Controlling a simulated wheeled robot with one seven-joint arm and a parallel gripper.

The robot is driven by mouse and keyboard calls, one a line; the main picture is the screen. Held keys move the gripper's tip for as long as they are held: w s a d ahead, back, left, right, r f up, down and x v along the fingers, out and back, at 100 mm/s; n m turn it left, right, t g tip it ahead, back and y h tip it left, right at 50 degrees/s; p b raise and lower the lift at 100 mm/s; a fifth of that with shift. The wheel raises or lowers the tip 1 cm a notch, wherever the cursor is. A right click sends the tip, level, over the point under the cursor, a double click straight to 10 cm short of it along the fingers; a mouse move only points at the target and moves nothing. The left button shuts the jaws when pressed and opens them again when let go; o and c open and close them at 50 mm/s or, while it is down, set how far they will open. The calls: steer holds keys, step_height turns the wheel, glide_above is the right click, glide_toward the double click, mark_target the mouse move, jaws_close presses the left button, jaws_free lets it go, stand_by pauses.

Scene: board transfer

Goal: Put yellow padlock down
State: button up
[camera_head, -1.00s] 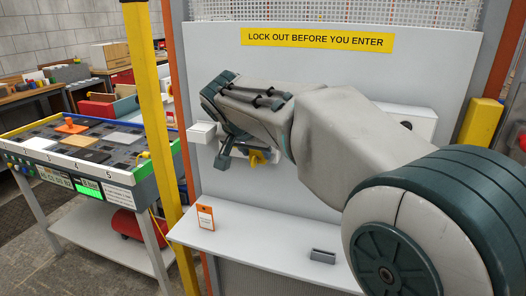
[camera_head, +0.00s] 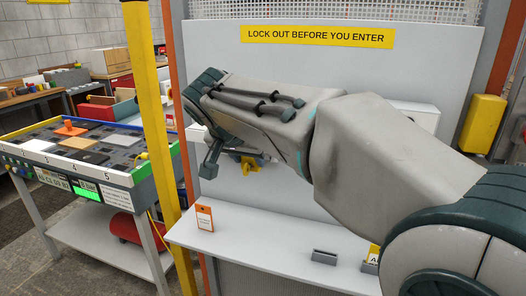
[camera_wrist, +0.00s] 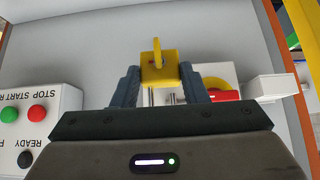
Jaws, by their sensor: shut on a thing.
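In the wrist view, the yellow padlock (camera_wrist: 158,69) sits between the two dark fingertips of my gripper (camera_wrist: 163,86). The gripper is shut on it. Its shackle shows below the body in that view, and a yellow piece stands out from the body's other end. In the head view, my gripper (camera_head: 226,160) is in front of the white panel, above the shelf, mostly hidden by my arm. A yellow part (camera_head: 249,164) shows beside it; I cannot tell whether this is the padlock or a fitting behind it.
The white shelf (camera_head: 265,238) holds an orange-and-white tag (camera_head: 204,217) and a small grey holder (camera_head: 324,257). A yellow post (camera_head: 155,120) stands left of it, beside a parts table (camera_head: 62,155). A button box (camera_wrist: 38,118) shows in the wrist view.

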stand_by(0.4)
steer(key=s+d+f+b, duration=0.4)
steer(key=d+f, duration=0.7)
steer(key=d, duration=0.1)
steer(key=a+f, duration=0.2)
steer(key=a, duration=0.1)
steer(key=w+a+f, duration=0.1)
steer(key=a+f, duration=0.1)
steer(key=a, duration=0.2)
steer(key=w+a+f, duration=0.1)
steer(key=a+f, duration=0.1)
steer(key=a, duration=0.2)
steer(key=shift+w+a+f, duration=0.1)
steer(key=shift+a+f, duration=0.05)
steer(key=shift+f, duration=2.2)
steer(key=shift+f+b, duration=0.2)
steer(key=shift+b, duration=0.25)
steer(key=o, duration=1)
steer(key=shift+c, duration=0.2)
